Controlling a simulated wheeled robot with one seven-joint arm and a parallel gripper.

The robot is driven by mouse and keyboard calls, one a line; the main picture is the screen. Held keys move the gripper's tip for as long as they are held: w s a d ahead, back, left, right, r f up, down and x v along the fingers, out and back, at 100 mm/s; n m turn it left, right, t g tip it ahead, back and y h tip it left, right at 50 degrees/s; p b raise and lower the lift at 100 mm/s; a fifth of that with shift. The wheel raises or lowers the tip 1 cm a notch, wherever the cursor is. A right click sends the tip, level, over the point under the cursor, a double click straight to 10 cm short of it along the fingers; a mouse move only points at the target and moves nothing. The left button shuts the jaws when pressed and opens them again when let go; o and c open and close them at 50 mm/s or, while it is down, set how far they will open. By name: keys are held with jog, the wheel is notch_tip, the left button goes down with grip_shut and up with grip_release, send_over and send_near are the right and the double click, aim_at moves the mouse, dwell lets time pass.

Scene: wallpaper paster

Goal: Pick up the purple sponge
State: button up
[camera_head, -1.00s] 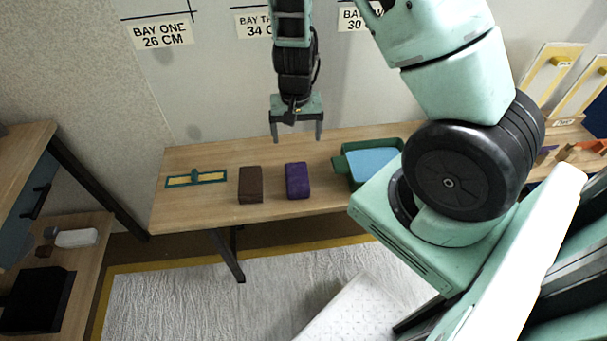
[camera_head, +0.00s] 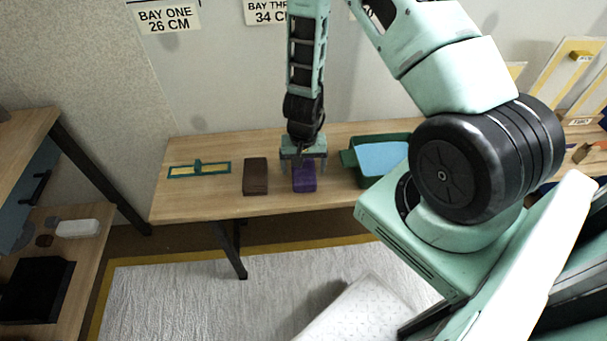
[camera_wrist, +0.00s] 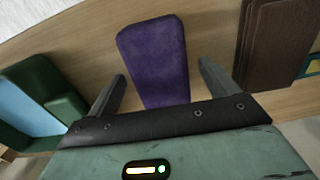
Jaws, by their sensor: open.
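The purple sponge (camera_head: 304,181) lies on the wooden table between a brown block and a green tray. My gripper (camera_head: 304,168) is open and above the sponge, hiding its back part in the head view. In the wrist view the sponge (camera_wrist: 158,60) lies between the lines of the two open fingers (camera_wrist: 160,82), with a gap on each side. Its near end is hidden behind the gripper body. I cannot tell how far the fingertips are above the table.
The brown block (camera_head: 256,176) stands close to the left of the sponge. The green tray (camera_head: 352,172) holding blue stands to its right. A green and yellow frame (camera_head: 199,169) lies at the table's left. The table front (camera_head: 215,206) is clear.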

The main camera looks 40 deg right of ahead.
aim_at(303, 167)
jog(key=shift+f, duration=0.95)
jog(key=shift+c, duration=0.3)
jog(key=c, duration=1.1)
notch_tip(303, 167, up, 10)
jog(key=shift+r+p, duration=0.1)
jog(key=shift+p, duration=1)
